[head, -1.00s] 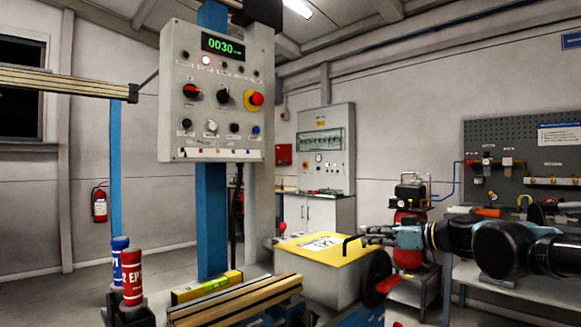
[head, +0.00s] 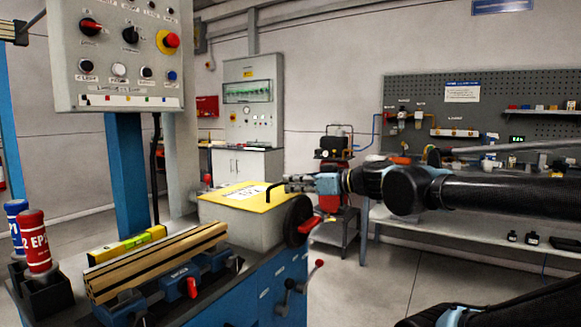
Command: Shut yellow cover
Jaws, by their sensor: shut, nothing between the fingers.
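The yellow cover (head: 238,195) lies flat across the top of a light grey box on the blue machine bench, with a white label on it. A black handle (head: 272,190) stands at its right edge. My gripper (head: 290,183) comes in from the right, with its fingertips at or very near the handle; I cannot tell whether they touch it. The gripper looks shut and holds nothing. Any gap under the cover's far edge is hidden.
A black handwheel with a red grip (head: 300,222) sits just below my gripper. Wooden strips (head: 155,262) and a yellow level (head: 125,245) lie in front of the box. A control panel (head: 118,55) hangs at upper left. Open floor lies to the right.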

